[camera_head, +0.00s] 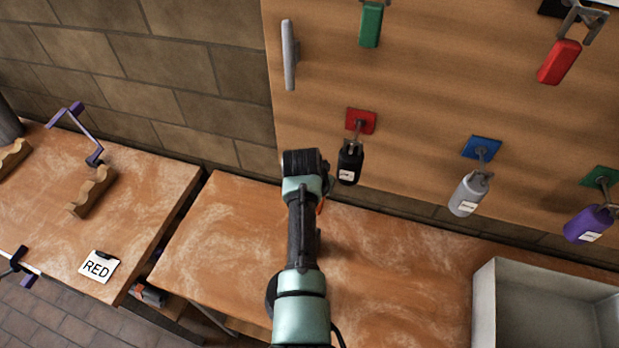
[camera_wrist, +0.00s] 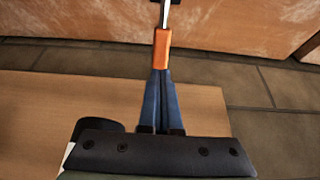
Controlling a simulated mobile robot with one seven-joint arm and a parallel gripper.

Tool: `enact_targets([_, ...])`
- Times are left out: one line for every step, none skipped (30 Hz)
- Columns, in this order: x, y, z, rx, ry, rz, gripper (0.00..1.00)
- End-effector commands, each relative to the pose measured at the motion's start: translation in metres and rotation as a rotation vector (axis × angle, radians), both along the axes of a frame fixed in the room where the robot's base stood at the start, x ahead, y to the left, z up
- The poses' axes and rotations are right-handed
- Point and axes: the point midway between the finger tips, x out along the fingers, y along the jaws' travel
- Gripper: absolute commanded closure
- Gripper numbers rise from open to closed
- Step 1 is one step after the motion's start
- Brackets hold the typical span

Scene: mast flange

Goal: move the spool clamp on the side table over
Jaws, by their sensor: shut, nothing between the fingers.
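The left side table (camera_head: 140,190) carries a grey bar with purple ends (camera_head: 86,135), bent like a crank, at its back; this may be the spool clamp, but I cannot tell for sure. A second dark-and-purple bar (camera_head: 14,262) is cut off at the lower left edge. My gripper (camera_wrist: 162,68) is shut and holds nothing. Its blue fingers meet in the wrist view, with an orange piece and a thin metal rod in line beyond them; I cannot tell what these are. In the head view my arm stands over the middle table, well right of the bar, and hides the fingers.
Wavy wooden rests (camera_head: 92,192) and a "RED" card (camera_head: 99,266) lie on the left table. A gap separates it from the middle table (camera_head: 225,235). A grey bin (camera_head: 486,300) stands at right. Black (camera_head: 349,162), grey (camera_head: 467,195) and purple (camera_head: 588,224) tagged pieces hang from the board.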

Motion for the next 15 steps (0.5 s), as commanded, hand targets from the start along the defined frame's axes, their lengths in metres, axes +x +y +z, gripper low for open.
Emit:
enact_targets([0.001,-0.001,0.018,0.0,-0.001,-0.001,1.0])
enact_targets([-0.001,-0.001,0.016,0.001,-0.002,0.0,1.0])
enact_targets([-0.002,0.0,0.018,0.0,-0.003,0.0,1.0])
enact_targets([-0.004,0.001,0.022,0.0,-0.003,0.0,1.0])
enact_targets([-0.006,0.001,0.026,0.0,-0.003,0.0,1.0])
enact_targets([-0.008,0.002,0.032,0.0,-0.003,0.0,1.0])
enact_targets([-0.009,0.002,0.036,0.001,-0.006,-0.001,1.0])
enact_targets([-0.01,0.003,0.04,0.0,-0.004,-0.001,1.0])
enact_targets([-0.012,0.003,0.046,0.0,-0.004,0.0,1.0])
enact_targets([-0.014,0.004,0.051,0.001,-0.004,0.0,1.0])
enact_targets([-0.016,0.005,0.055,0.001,-0.004,0.0,1.0])
enact_targets([-0.018,0.005,0.061,0.001,-0.004,0.0,1.0])
enact_targets([-0.019,0.006,0.066,0.0,-0.005,0.001,1.0])
enact_targets([-0.021,0.006,0.07,0.0,-0.004,0.001,1.0])
enact_targets([-0.023,0.007,0.075,0.001,-0.003,0.001,1.0])
